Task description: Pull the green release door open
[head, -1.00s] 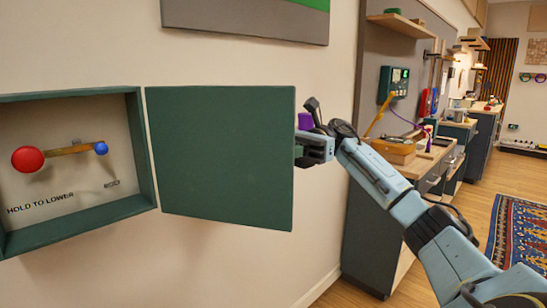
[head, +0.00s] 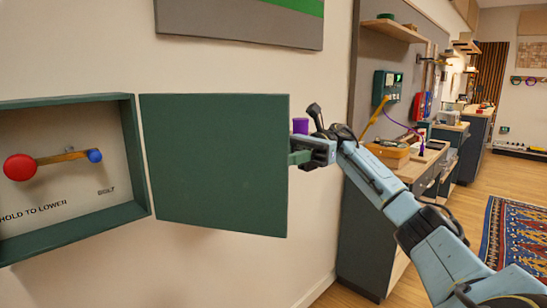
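The green release door (head: 215,165) stands wide open, swung out to the right of its green wall box (head: 67,243). Inside the box are a lever (head: 62,157) with a red ball at its left end and a blue ball at its right, and the printed words "HOLD TO LOWER" and "BOLT". My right gripper (head: 302,156) is at the door's right edge, by a small green piece there that looks like the handle. The door partly hides the fingertips, so I cannot tell whether they grip it. My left gripper is out of view.
A purple object (head: 300,125) shows just above my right gripper. A workbench (head: 365,220) with a wooden box (head: 388,153) stands to the right. A patterned rug (head: 515,235) lies on open wooden floor at the far right.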

